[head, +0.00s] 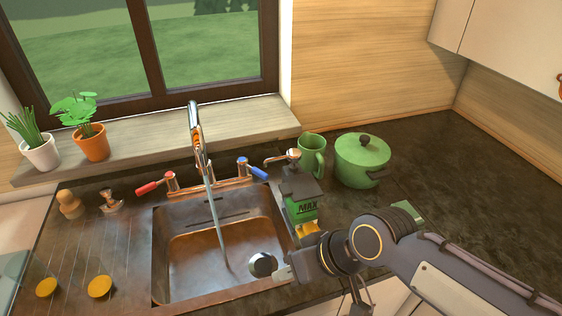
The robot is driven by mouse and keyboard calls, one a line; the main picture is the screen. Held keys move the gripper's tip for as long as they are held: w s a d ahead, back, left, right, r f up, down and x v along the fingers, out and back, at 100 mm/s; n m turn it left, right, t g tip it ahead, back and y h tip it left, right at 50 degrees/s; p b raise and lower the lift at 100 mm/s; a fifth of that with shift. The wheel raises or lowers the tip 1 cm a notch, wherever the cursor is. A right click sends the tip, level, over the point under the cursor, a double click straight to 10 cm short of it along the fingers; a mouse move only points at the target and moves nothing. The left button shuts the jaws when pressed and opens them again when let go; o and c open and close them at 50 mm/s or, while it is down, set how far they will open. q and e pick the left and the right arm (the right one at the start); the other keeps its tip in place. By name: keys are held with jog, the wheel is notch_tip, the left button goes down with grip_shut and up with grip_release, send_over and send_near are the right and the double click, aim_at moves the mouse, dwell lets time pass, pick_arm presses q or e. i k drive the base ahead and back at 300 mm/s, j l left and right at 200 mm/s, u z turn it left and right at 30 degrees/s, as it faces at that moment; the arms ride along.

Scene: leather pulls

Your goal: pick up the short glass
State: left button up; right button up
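A small round dark thing with a pale rim (262,265) shows over the right front part of the sink. It may be the short glass seen into its mouth, but I cannot tell for sure. No other short glass is plain to see. My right gripper (278,270) reaches in from the right, with its tips at the right side of this round thing. They look to be touching it, but the finger gap is too small to make out. My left gripper is out of view.
The copper sink (180,285) has a tall faucet (197,140) with water running. A green MAX box (302,208), a green mug (312,155) and a green pot (361,160) stand to its right. Plants (92,141) line the sill. The back right counter is clear.

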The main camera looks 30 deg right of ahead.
aim_at(90, 275)
jog(key=z, duration=0.95)
jog(key=k+j+u, duration=0.1)
jog(key=j+u, duration=0.65)
jog(key=u, duration=0.15)
jog(key=k, duration=0.05)
